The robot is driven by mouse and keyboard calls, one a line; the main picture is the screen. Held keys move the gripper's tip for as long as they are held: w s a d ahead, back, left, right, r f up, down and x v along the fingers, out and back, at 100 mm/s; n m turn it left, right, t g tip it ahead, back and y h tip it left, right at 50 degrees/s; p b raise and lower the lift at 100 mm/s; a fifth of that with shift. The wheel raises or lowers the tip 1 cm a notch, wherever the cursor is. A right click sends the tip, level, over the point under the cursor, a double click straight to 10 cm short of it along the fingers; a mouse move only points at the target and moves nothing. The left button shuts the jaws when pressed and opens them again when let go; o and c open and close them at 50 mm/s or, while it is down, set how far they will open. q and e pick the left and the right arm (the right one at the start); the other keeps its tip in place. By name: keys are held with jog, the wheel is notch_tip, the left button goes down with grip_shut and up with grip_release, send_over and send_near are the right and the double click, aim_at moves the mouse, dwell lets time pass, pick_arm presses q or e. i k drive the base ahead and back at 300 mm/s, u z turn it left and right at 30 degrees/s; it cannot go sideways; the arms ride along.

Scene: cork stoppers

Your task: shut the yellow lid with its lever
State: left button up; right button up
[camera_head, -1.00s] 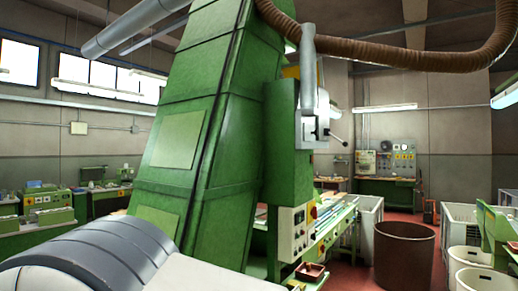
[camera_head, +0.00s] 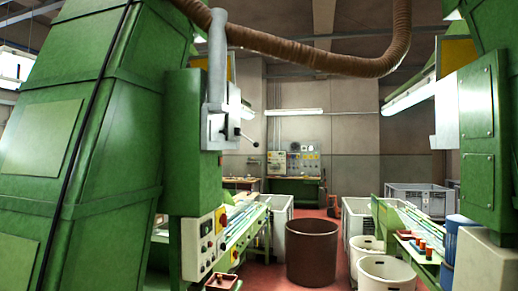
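No thing that is clearly the yellow lid shows. A yellow panel (camera_head: 231,70) is partly hidden behind a grey pipe on the left green machine, and another yellow panel (camera_head: 457,54) shows at the upper right machine. I cannot tell whether either is the lid. A thin lever with a dark knob (camera_head: 255,144) sticks out to the right from a pale metal box (camera_head: 216,128) on the left machine. I cannot tell if it belongs to the lid. Neither of my grippers is in view.
The large green machine (camera_head: 90,130) fills the left, with a control panel (camera_head: 205,240) low on its front. A brown drum (camera_head: 311,252) stands on the red floor in the middle. White bins (camera_head: 385,275) and a green machine (camera_head: 490,130) stand at right.

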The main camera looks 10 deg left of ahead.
aim_at(257, 145)
jog(key=i, duration=0.9)
jog(key=u, duration=0.4)
